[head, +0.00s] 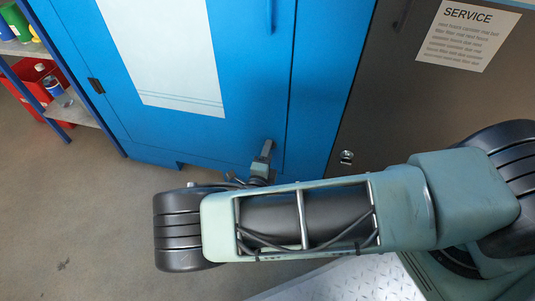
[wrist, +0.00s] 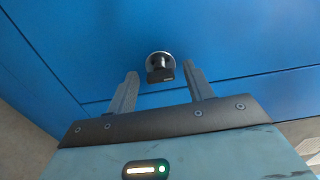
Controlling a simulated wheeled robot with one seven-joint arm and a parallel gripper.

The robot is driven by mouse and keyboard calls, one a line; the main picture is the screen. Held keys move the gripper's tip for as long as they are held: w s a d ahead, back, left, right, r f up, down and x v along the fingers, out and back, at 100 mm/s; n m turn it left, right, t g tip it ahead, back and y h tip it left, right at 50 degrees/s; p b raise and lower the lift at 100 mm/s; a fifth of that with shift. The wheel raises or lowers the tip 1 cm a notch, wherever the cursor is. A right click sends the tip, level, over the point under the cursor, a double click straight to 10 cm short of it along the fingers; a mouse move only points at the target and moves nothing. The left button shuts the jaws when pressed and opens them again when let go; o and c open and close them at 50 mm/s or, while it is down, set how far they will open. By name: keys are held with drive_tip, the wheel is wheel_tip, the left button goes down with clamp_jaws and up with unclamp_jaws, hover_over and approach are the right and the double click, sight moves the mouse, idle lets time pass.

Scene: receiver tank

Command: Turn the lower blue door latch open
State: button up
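The blue door (head: 240,90) fills the upper left of the head view and is closed. In the wrist view, the lower latch (wrist: 160,66) is a round silver base with a short dark handle on the blue door (wrist: 230,35). My gripper (wrist: 160,70) is open, with one finger on each side of the latch. Gaps show between the latch and both fingers; I cannot tell how deep the fingers reach around it. In the head view my gripper (head: 264,160) is at the door's lower part, partly behind my arm, and the latch cannot be made out there.
A dark grey cabinet (head: 385,105) with a SERVICE sign (head: 468,32) and a round lock (head: 346,157) stands right of the blue door. A shelf (head: 70,108) with cans and a red bin (head: 33,80) stands at left. The floor (head: 75,210) at lower left is clear.

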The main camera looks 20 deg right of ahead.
drive_tip(key=shift+s+a, duration=0.1)
drive_tip(key=p+v, duration=0.3)
drive_tip(key=v, duration=1.4)
drive_tip(key=shift+r, duration=0.15)
